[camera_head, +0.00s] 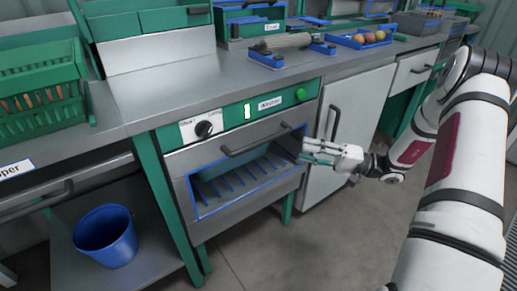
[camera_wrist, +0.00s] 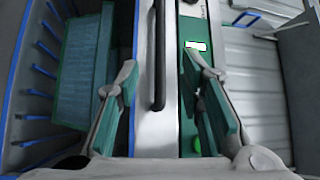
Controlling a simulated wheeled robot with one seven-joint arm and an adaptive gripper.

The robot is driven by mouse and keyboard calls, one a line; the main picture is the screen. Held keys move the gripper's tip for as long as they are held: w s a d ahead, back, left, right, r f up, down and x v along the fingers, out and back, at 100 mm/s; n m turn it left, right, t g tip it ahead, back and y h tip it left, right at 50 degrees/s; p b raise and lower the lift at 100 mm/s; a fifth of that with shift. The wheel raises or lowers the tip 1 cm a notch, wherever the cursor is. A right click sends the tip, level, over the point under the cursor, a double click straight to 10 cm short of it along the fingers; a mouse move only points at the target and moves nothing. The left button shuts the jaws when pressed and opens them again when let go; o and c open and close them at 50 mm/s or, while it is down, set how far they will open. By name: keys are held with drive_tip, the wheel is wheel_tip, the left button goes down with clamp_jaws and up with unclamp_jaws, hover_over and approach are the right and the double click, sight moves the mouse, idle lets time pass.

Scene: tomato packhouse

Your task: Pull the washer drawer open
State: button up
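The washer drawer (camera_head: 179,163) has a grey front strip under the green control panel. A blue-edged opening below shows blue slats. Its front looks about level with the panel. A dark bar handle (camera_head: 255,138) runs along the strip. My gripper (camera_head: 304,151) is open and empty, just right of and in front of the handle's right end. In the wrist view the handle (camera_wrist: 158,55) stands as a vertical bar between my two spread fingers (camera_wrist: 160,65). I see no finger touching it; the depth gap is unclear.
The green washer panel (camera_head: 236,111) carries a black knob (camera_head: 204,129) and a green button (camera_head: 301,94). A grey cabinet door (camera_head: 350,115) stands to the right. A blue bucket (camera_head: 105,236) sits on a low shelf at left. The floor (camera_head: 290,250) before the washer is clear.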

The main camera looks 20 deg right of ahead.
sight(263, 142)
drive_tip(key=b+x, duration=0.2)
drive_tip(key=x, duration=1.1)
drive_tip(key=shift+a+r+b, duration=0.15)
drive_tip(key=shift+a+b, duration=0.15)
drive_tip(key=shift+b, duration=0.1)
clamp_jaws()
